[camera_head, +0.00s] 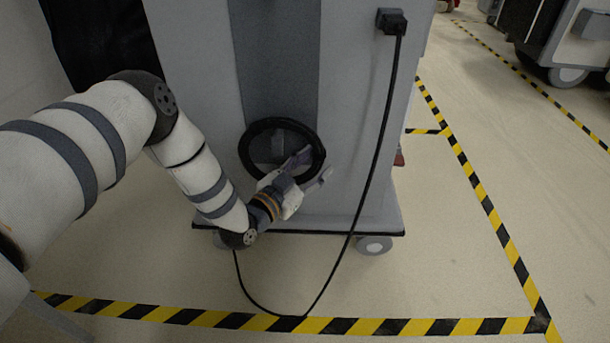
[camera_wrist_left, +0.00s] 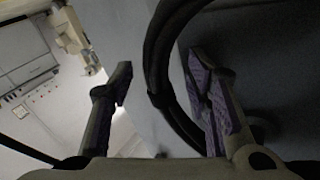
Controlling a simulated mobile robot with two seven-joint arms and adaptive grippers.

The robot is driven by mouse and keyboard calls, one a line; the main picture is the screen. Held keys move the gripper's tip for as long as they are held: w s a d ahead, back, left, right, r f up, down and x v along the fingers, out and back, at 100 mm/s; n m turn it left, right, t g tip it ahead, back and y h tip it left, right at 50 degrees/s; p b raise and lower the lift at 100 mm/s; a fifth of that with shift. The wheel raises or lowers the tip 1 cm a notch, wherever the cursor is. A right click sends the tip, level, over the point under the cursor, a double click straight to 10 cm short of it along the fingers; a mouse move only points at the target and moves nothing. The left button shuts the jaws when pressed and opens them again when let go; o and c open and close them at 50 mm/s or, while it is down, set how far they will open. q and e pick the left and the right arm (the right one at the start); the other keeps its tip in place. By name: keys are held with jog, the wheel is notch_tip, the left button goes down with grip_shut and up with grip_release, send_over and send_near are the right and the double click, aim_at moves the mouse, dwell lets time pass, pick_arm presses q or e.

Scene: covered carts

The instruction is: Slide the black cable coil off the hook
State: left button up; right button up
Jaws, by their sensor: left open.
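The black cable coil (camera_head: 245,150) hangs as a ring against the front of the grey cart (camera_head: 356,120). The hook is not clearly visible. My left gripper (camera_head: 316,168) is open at the lower right part of the coil. In the left wrist view the coil (camera_wrist_left: 156,60) passes between the open fingers of the gripper (camera_wrist_left: 160,95), nearer the right finger. The fingers are not closed on it. My right gripper is not in view.
A black cable (camera_head: 377,150) runs from a plug (camera_head: 391,21) at the cart's upper right down to the floor. Yellow-black tape (camera_head: 300,324) marks the floor. Another cart (camera_head: 555,40) stands at the far right. The floor on the right is clear.

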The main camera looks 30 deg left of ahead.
pick_arm(q)
grip_shut()
jog(key=shift+r, duration=0.15)
jog(key=shift+r+p, duration=0.6)
jog(key=shift+r, duration=0.05)
jog(key=s+d+p, duration=0.4)
jog(key=s+d, duration=0.1)
jog(key=s, duration=0.3)
jog(key=shift+s+f+p, duration=0.15)
jog(key=shift+s+p, duration=0.1)
jog(key=shift+p, duration=0.05)
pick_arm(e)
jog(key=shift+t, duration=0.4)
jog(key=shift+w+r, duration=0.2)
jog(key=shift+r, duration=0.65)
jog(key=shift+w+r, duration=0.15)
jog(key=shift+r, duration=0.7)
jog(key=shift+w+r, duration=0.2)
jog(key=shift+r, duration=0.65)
pick_arm(q)
jog(key=shift+d, duration=0.1)
